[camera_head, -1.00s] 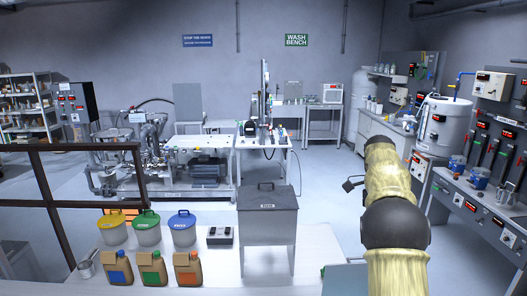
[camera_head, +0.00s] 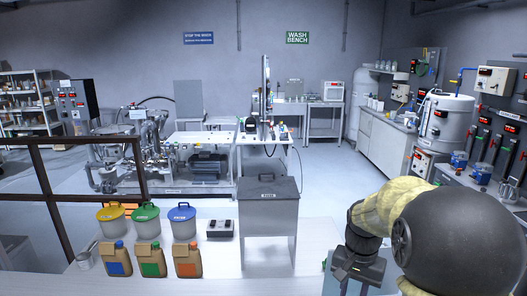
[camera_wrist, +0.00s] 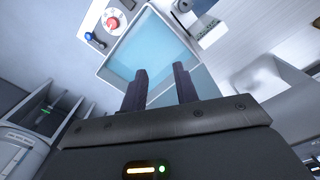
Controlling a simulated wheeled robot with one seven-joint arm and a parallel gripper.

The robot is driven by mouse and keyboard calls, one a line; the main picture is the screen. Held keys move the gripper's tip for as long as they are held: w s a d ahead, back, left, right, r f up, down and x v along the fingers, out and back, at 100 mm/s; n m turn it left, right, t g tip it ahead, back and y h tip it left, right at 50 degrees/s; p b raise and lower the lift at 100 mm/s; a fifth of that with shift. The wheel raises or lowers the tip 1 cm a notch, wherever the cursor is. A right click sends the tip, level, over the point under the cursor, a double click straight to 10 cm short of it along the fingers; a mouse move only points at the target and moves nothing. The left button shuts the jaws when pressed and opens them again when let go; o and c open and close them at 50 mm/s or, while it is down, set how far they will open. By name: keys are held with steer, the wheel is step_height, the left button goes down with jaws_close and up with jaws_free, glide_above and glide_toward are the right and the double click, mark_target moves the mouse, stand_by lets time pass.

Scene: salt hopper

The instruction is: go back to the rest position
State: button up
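My gripper (camera_head: 357,266) hangs at the lower right of the head view, below my bent forearm and to the right of the grey lidded hopper (camera_head: 270,212). In the wrist view its two dark fingers (camera_wrist: 160,88) stand apart with nothing between them, so it is open and empty. The fingertips show in front of a pale blue square surface with a light rim (camera_wrist: 150,48); I cannot tell how far away it is. My gripper touches nothing that I can see.
Buckets with yellow (camera_head: 110,222), green (camera_head: 146,222) and blue lids (camera_head: 182,224) stand left on the white table, behind several brown jugs (camera_head: 151,260). A dark-topped box (camera_head: 220,229) and a metal cup (camera_head: 84,260) are there too. Open floor (camera_head: 325,185) lies behind the hopper.

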steer(key=s+a+f+n+t+b, duration=0.1)
steer(key=s+a+f+n, duration=0.2)
steer(key=s+f, duration=0.1)
steer(key=s+a+f+n+t+b, duration=0.1)
steer(key=s+a+f+n, duration=0.1)
steer(key=s, duration=0.5)
step_height(320, 180, down, 2)
steer(key=shift+s+a+f+n+t, duration=0.15)
steer(key=shift+a+n+t, duration=0.2)
steer(key=shift+n, duration=0.25)
steer(key=shift+a, duration=0.1)
